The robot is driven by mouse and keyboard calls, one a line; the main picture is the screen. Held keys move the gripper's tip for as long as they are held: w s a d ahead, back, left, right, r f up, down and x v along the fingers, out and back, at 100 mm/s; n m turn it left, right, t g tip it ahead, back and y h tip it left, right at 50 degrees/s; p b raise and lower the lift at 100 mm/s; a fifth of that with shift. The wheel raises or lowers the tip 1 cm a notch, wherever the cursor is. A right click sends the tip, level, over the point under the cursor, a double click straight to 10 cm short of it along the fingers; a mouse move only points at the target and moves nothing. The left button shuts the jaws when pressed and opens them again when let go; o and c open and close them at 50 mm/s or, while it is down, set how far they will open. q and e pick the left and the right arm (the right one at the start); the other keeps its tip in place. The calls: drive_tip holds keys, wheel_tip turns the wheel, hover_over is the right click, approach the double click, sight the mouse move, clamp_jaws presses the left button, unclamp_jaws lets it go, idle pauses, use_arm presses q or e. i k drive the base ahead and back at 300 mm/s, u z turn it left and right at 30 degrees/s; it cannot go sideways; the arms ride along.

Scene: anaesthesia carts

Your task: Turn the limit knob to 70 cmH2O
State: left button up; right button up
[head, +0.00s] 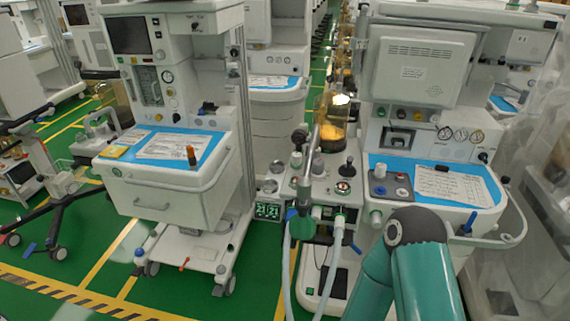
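A breathing unit (322,198) stands in the middle, between two anaesthesia carts. Small knobs sit on its top: a grey upright knob (318,166), a pale knob (296,160) and a dark round knob with a red mark (343,187). I cannot tell which one is the limit knob, and no scale or cmH2O marking is readable. A teal arm of mine rises from the bottom right, its bent joint in front of the right cart. Neither gripper shows in the head view.
The left cart (160,192) has a blue-topped work surface with a small brown bottle (191,155). The right cart (415,75) carries papers. Pale hoses (335,262) hang from the breathing unit. A glass canister (331,122) stands behind its knobs.

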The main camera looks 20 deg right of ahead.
sight(318, 169)
drive_tip(key=z, duration=0.45)
drive_tip(key=i, duration=0.2)
drive_tip(key=u, duration=2.75)
drive_tip(key=k, duration=1.55)
drive_tip(key=u, duration=1.45)
drive_tip(key=i, duration=0.1)
drive_tip(key=z, duration=3.1)
drive_tip(key=i, duration=1)
drive_tip(key=u, duration=0.05)
